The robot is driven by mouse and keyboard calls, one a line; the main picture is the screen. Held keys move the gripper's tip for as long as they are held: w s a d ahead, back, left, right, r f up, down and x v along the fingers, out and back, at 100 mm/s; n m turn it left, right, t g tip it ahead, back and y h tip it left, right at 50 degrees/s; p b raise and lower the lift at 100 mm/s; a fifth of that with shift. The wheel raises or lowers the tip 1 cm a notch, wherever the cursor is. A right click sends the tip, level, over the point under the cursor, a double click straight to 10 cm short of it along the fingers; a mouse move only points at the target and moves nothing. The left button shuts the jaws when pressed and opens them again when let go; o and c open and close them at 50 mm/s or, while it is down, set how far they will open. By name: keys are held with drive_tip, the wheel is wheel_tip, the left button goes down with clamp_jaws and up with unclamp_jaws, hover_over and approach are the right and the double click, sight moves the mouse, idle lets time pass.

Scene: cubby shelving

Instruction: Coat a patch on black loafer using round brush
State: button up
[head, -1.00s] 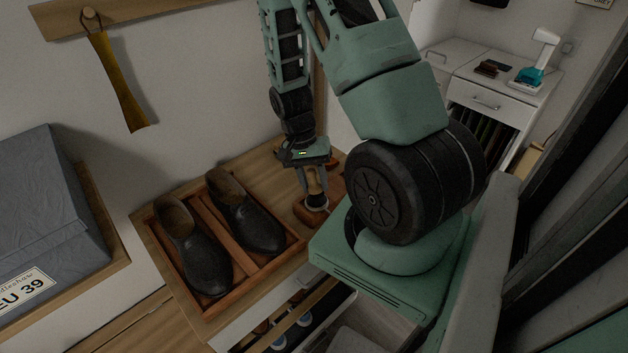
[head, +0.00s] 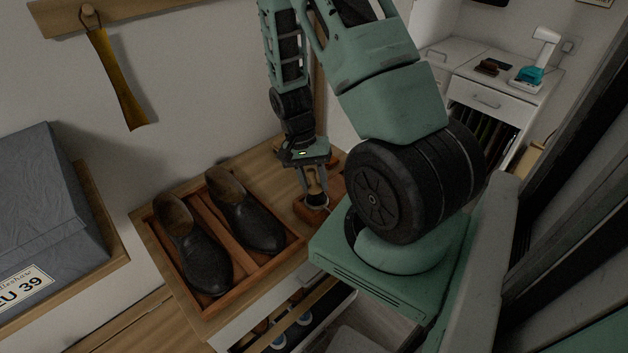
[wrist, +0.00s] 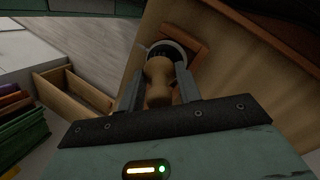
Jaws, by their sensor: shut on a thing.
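A pair of black loafers lies side by side in a divided wooden tray, with the left loafer (head: 203,262) and the right loafer (head: 256,226) in separate compartments. My gripper (head: 315,186) is to the right of the tray, pointing down. It is shut on the wooden handle of the round brush (wrist: 158,82). The brush's round dark end is down at a small reddish-brown wooden holder (head: 306,212). I cannot tell whether the brush touches the holder. The brush is apart from both loafers.
The wooden tray (head: 222,236) sits on a wooden top above an open drawer (head: 290,335). A grey shoe box (head: 45,215) stands at the left. A shoehorn (head: 118,85) hangs on the wall. A white cabinet (head: 490,95) with small items stands at the back right.

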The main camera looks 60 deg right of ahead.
sight(314, 170)
drive_tip(key=shift+f, duration=0.4)
idle(1.1)
drive_tip(key=shift+r, duration=0.15)
wheel_tip(314, 170, up, 7)
drive_tip(key=p, duration=0.6)
idle(1.0)
